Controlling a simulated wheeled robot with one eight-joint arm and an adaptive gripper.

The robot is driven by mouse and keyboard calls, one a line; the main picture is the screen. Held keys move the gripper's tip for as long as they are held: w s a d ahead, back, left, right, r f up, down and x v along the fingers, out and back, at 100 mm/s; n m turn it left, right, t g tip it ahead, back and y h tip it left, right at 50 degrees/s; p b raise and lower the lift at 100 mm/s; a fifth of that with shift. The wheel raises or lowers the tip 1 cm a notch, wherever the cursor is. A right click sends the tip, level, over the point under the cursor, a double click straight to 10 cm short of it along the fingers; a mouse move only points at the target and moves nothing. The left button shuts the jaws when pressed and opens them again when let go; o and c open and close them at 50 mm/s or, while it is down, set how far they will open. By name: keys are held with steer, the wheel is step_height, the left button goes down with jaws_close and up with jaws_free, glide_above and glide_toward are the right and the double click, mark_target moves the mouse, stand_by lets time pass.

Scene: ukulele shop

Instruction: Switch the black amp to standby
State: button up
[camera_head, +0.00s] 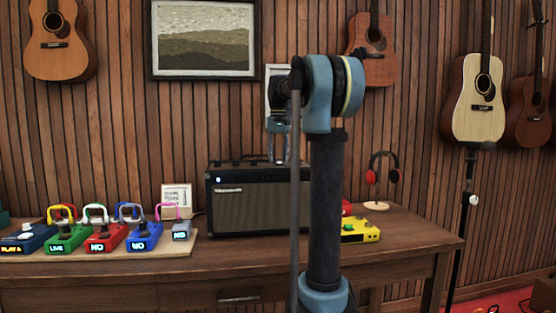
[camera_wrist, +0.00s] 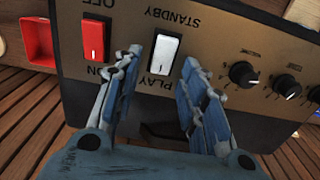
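The black amp (camera_head: 248,208) stands on the wooden table, with a small light lit on its front. In the wrist view its top panel (camera_wrist: 215,45) appears upside down. A white rocker switch (camera_wrist: 164,56) sits between the labels STANDBY and PLAY; I cannot tell which side is pressed. A red rocker switch (camera_wrist: 95,40) marked OFF and ON is to its left. My gripper (camera_wrist: 163,60) is open and empty, its blue fingers on either side of the white switch. I cannot tell whether they touch the panel. In the head view my gripper (camera_head: 278,148) is over the amp, partly hidden by my arm.
Black knobs (camera_wrist: 243,74) lie right of the white switch. A red box-like part (camera_wrist: 37,42) is at the panel's left. Several pedals stand on a board (camera_head: 165,250) left of the amp. A yellow pedal (camera_head: 361,231) and headphones on a stand (camera_head: 376,205) are right.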

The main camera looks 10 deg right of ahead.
steer(key=shift+f, duration=0.45)
jaws_close()
steer(key=shift+s, duration=0.1)
steer(key=shift+s+r+t, duration=0.1)
steer(key=shift+s+t, duration=0.1)
steer(key=shift+t, duration=0.6)
steer(key=shift+s+r+t, duration=0.1)
steer(key=shift+s+t, duration=0.1)
steer(key=shift+t, duration=0.6)
